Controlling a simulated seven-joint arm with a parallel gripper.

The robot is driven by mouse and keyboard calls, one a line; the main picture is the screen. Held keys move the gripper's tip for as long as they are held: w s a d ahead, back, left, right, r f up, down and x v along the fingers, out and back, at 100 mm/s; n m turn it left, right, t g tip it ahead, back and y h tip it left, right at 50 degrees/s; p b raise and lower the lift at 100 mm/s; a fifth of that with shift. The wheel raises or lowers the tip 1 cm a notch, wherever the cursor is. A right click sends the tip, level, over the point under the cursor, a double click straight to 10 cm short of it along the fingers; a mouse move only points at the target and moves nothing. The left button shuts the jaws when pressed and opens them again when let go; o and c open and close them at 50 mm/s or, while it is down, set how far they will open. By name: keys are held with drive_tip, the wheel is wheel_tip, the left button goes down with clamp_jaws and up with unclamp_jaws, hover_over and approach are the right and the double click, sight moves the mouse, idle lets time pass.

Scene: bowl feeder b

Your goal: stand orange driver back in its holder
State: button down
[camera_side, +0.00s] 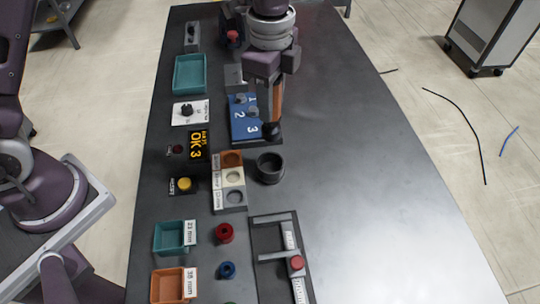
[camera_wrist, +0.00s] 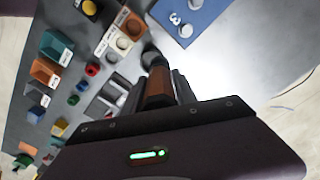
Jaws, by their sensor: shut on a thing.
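My gripper (camera_side: 270,108) is shut on the orange driver (camera_side: 278,98), whose brown-orange handle stands roughly upright between the fingers. A dark rounded part (camera_side: 271,131) shows below the fingers and looks like the driver's lower end. In the wrist view the orange driver (camera_wrist: 158,88) shows between the fingers. A dark round open cup (camera_side: 269,168), which looks like the holder, stands on the table nearer the side camera. In the side picture the driver's lower end appears above and apart from the cup's rim. In the wrist view the dark shape beyond the handle is hard to separate.
A block with several round recesses (camera_side: 233,206) stands just left of the cup. The blue numbered board (camera_side: 237,127) lies beside my gripper. A grey frame with a red knob (camera_side: 297,263) is nearer the camera. The table's right side (camera_side: 370,180) is clear.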

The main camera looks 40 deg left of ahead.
drive_tip(key=f, duration=0.3)
drive_tip(key=s+d+f+m, duration=0.1)
drive_tip(key=f, duration=0.2)
drive_tip(key=s+f+m, duration=0.1)
drive_tip(key=f, duration=0.2)
drive_tip(key=shift+s+d+f, duration=0.1)
drive_tip(key=shift+d+f, duration=0.15)
drive_tip(key=shift+f, duration=0.05)
drive_tip(key=shift+f, duration=0.15)
drive_tip(key=c, duration=1)
unclamp_jaws()
wheel_tip(320, 180, up, 12)
drive_tip(key=shift+r, duration=0.25)
